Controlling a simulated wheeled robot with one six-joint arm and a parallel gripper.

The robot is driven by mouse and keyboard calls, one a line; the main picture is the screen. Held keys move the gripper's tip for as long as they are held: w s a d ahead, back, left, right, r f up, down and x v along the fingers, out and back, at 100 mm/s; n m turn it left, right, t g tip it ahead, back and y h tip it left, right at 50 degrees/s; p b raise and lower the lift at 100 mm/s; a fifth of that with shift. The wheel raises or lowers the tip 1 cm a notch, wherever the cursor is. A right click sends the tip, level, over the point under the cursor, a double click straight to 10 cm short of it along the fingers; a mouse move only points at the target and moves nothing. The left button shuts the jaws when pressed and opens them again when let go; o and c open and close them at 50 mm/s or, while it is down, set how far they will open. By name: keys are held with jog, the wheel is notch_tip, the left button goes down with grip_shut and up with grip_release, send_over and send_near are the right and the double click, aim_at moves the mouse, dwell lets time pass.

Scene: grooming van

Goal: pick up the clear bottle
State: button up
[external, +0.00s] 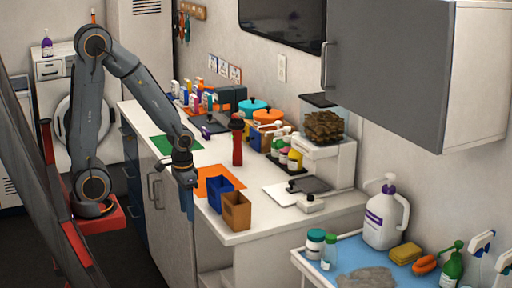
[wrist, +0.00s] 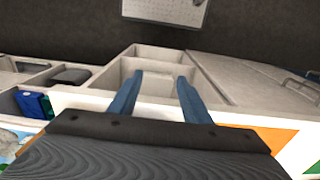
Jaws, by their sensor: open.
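I cannot make out the bottle in the wrist view. My gripper (external: 189,210) hangs pointing down at the counter's front edge, well to the left of the bottle. In the wrist view its two blue fingers (wrist: 159,76) are spread apart with nothing between them.
A blue bin (external: 221,194) and a brown bin (external: 237,211) stand by the counter edge, close to my gripper. A large white jug (external: 384,220), a yellow sponge (external: 405,253) and a green bottle (external: 452,265) share the bottle's surface. A grey cabinet (external: 392,75) overhangs the right side.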

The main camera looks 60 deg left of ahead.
jog(key=shift+o, duration=0.4)
jog(key=o, duration=0.4)
jog(key=shift+c, duration=0.2)
jog(key=shift+r, duration=0.15)
